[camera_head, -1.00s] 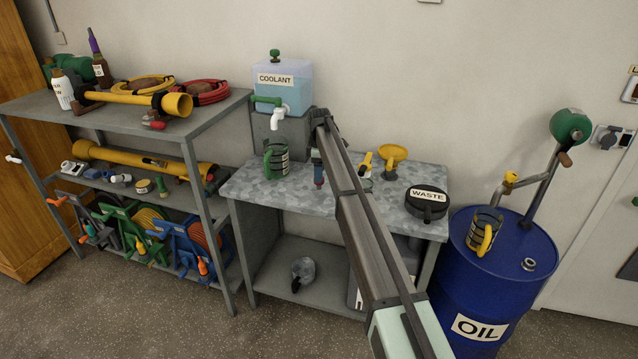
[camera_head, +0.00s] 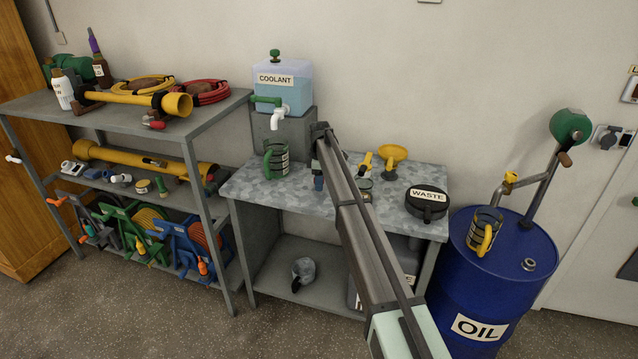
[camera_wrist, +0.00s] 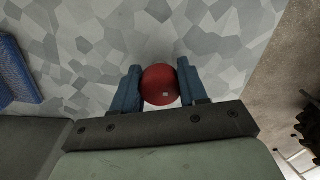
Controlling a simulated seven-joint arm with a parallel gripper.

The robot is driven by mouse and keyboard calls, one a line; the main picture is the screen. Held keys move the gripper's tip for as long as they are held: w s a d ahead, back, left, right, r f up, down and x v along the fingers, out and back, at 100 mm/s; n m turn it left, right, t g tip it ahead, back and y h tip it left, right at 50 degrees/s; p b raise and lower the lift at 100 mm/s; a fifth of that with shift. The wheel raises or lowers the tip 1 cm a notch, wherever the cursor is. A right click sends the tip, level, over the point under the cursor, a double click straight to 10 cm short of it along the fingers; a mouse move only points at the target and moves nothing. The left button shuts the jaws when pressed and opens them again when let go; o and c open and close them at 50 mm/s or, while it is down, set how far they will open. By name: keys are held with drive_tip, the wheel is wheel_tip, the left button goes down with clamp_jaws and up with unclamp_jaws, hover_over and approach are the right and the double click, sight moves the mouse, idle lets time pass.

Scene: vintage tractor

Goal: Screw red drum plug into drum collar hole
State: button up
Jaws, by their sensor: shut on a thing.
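In the wrist view, my gripper (camera_wrist: 160,88) is shut on the red drum plug (camera_wrist: 159,82), which shows as a round red top between the two blue fingers. The mottled grey bench top lies below it. In the head view, my gripper (camera_head: 318,182) is over the bench, left of its middle, partly hidden by my arm; the plug cannot be made out there. The drum collar hole (camera_head: 528,264) is a small ring on top of the blue oil drum (camera_head: 480,290) at the right, well apart from my gripper.
On the bench (camera_head: 250,187) stand a green-handled jug (camera_head: 276,158), a yellow funnel (camera_head: 392,155) and a black waste pan (camera_head: 427,204). A yellow-handled jug (camera_head: 484,232) and a hand pump (camera_head: 545,170) stand on the drum.

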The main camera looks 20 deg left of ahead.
drive_tip(key=c, duration=0.6)
drive_tip(key=shift+r, duration=0.1)
